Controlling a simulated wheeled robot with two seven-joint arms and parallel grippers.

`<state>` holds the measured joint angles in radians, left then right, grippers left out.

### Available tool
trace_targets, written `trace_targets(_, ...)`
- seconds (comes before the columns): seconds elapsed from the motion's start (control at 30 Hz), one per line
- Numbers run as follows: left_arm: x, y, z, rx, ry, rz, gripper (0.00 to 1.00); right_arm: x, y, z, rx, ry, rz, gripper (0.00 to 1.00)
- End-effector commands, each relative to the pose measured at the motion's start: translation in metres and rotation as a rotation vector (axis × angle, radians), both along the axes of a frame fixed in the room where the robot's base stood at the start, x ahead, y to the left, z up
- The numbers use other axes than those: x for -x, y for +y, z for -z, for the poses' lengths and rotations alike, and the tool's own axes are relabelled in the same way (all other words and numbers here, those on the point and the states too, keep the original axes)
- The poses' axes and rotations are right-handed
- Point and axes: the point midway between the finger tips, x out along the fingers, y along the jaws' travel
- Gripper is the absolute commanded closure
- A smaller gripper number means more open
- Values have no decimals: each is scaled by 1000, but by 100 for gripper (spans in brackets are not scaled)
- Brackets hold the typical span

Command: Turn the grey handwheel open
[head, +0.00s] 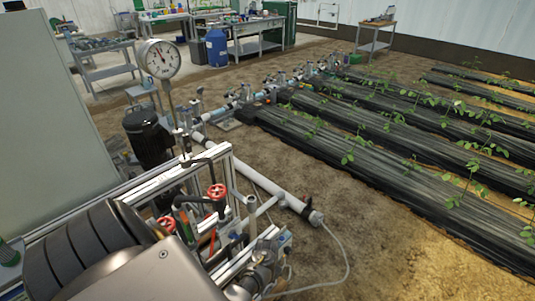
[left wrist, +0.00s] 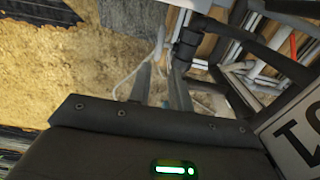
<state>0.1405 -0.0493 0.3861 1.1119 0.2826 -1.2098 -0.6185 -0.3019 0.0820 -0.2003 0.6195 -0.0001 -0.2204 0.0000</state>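I cannot clearly make out a grey handwheel in either view. Two red handwheels stand on the skid in the head view, one upper right (head: 217,191) and one lower left (head: 167,223). My left arm hides part of the skid in the head view. My right gripper is out of view.
A pressure gauge (head: 159,59) rises on a post beside a black motor (head: 147,137). A white pipe (head: 262,182) crosses the floor. A thin hose (head: 346,262) curls on bare soil. Planted beds (head: 400,140) lie to the right.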

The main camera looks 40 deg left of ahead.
Motion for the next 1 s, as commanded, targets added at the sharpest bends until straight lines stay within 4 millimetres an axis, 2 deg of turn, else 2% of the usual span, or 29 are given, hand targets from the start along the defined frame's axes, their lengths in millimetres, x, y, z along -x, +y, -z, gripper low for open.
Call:
trace_targets(0.3, -1, -1, 60, 3, 3, 2, 80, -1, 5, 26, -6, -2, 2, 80)
trace_targets(0.5, 0, -1, 90, 1, 2, 2, 80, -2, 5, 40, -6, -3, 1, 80)
trace_targets(0.7, -1, -1, 101, 1, 1, 3, 80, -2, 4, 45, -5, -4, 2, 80)
trace_targets(1.0, -1, -1, 102, 1, 1, 2, 81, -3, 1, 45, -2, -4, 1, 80)
